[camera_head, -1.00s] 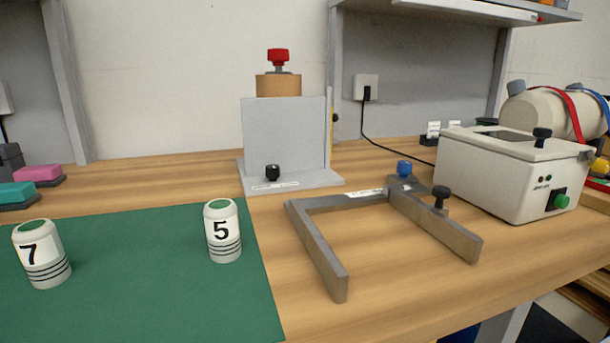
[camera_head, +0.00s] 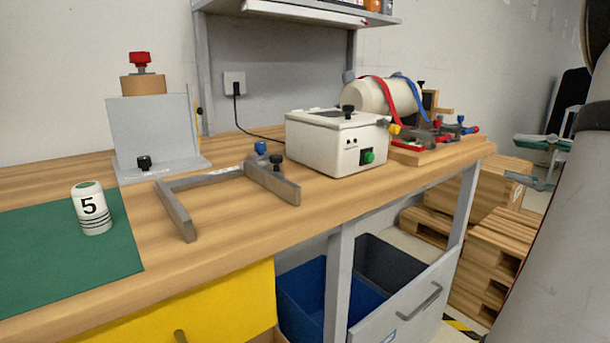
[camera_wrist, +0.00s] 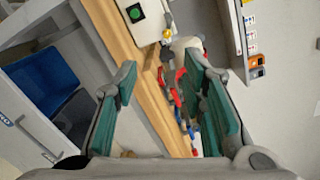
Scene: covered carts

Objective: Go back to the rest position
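My gripper (camera_wrist: 160,105) shows in the wrist view with its two green-padded fingers wide apart and nothing between them. Behind it in that view are the bench edge, clamps and a shelf. In the head view my arm fills the right edge, and part of a green-padded finger shows beside it, off the bench's right end, apart from everything on the bench.
A wooden bench (camera_head: 330,205) carries a canister marked 5 (camera_head: 91,208) on a green mat (camera_head: 60,260), a metal frame (camera_head: 178,212), a white box (camera_head: 325,145) and clamps (camera_head: 440,130). Pallets (camera_head: 490,240) stand at right.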

